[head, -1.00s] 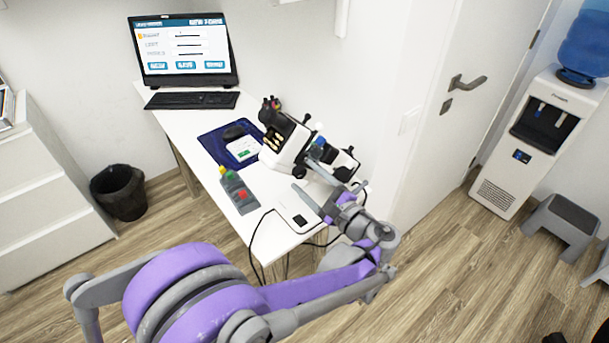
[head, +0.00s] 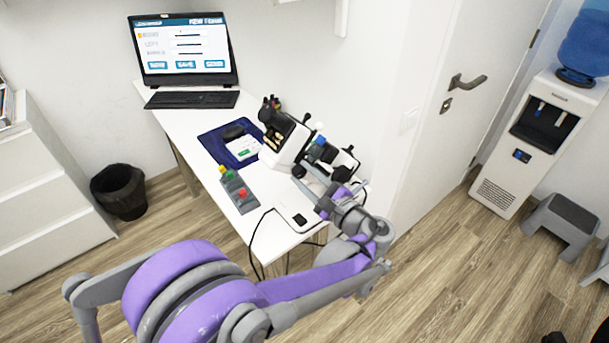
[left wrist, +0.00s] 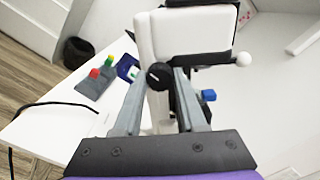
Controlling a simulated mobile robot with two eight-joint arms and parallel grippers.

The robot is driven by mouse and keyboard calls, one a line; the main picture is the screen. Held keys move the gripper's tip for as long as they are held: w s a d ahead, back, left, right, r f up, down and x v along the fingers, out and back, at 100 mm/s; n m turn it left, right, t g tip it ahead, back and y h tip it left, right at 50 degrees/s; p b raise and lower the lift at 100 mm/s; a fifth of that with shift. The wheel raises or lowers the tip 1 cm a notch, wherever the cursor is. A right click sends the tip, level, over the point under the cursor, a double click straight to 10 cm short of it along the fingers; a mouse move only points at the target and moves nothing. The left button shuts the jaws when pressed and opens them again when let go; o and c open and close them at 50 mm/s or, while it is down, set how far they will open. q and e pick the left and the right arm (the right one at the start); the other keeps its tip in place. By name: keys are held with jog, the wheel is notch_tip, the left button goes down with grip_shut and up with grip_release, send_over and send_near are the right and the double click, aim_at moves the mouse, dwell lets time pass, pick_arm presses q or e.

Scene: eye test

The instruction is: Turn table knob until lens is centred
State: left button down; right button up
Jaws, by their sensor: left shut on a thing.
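The white and black lens-measuring device (head: 278,157) stands at the right edge of the white table. It fills the upper middle of the left wrist view (left wrist: 190,35). A round black knob (left wrist: 160,75) on its side sits between the fingertips of my left gripper (left wrist: 161,77). In the head view the knob (head: 298,171) shows at the tips of my left gripper (head: 304,177), which is shut on it. I cannot make out a lens or whether it is centred. My right gripper is in neither view.
A grey box with coloured buttons (head: 238,191) and a blue mat (head: 209,142) lie left of the device. A laptop (head: 183,50) stands at the back. A black cable (head: 251,240) hangs over the front edge. A blue knob (left wrist: 208,95) is just right of my fingers.

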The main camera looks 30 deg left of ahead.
pick_arm(q)
jog(key=shift+m+b, duration=0.3)
jog(key=shift+m, duration=0.7)
jog(key=shift+c, duration=2.3)
grip_release()
jog(key=v, duration=1)
jog(key=shift+s+d, duration=0.2)
jog(key=shift+d, duration=0.15)
